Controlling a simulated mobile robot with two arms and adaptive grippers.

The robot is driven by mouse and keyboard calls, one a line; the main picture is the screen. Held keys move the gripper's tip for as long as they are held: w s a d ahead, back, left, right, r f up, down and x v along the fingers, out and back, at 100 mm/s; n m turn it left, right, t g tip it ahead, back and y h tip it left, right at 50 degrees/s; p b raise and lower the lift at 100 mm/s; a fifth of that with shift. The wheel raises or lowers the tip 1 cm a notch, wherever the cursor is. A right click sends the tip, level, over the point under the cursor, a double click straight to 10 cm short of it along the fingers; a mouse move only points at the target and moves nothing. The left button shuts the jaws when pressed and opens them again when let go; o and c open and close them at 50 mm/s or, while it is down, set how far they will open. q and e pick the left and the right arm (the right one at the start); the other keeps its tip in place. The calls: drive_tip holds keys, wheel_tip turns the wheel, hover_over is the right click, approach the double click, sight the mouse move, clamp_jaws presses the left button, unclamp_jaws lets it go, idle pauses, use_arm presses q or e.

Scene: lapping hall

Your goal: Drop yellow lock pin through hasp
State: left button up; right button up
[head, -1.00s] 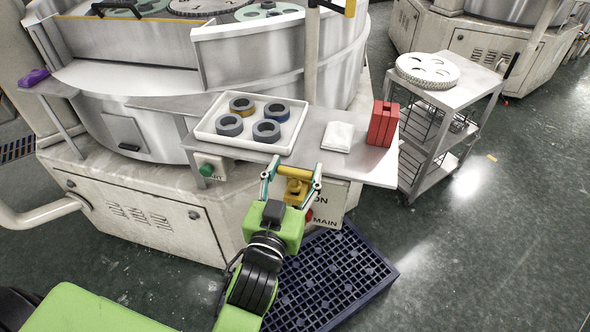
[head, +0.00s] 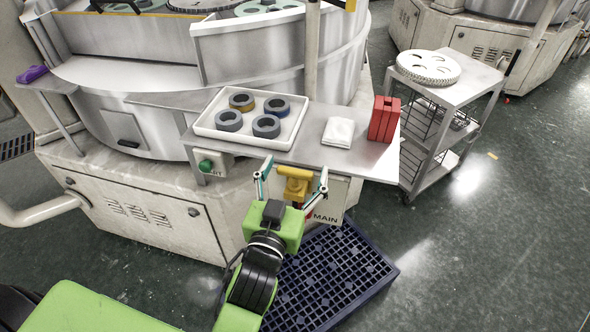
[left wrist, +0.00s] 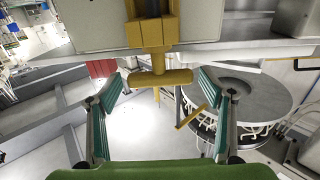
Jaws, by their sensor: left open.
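The yellow lock pin (head: 294,173) is at the front of the white switch box under the shelf's front edge. In the left wrist view its crosswise handle (left wrist: 160,78) shows, with a yellow shaft running to a yellow bracket that looks like the hasp (left wrist: 152,32). How far the pin sits in the hasp cannot be told. My left gripper (head: 293,178) is open, its teal-padded fingers spread on either side of the pin with gaps on both sides in the left wrist view (left wrist: 158,92). My right gripper is not in view.
The shelf (head: 315,152) above holds a white tray (head: 203,132) of rings, a white cloth (head: 338,132) and a red block (head: 384,119). A green button (head: 206,166) is left of my gripper. A blue grated platform (head: 335,275) lies below; a cart (head: 480,88) stands right.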

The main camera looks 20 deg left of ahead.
use_arm(q)
drive_tip(key=s, duration=0.8)
drive_tip(key=shift+d, duration=0.3)
drive_tip(key=w, duration=0.8)
drive_tip(key=shift+a, duration=0.3)
drive_tip(key=shift+r+p, duration=0.35)
drive_tip(key=shift+r, duration=0.2)
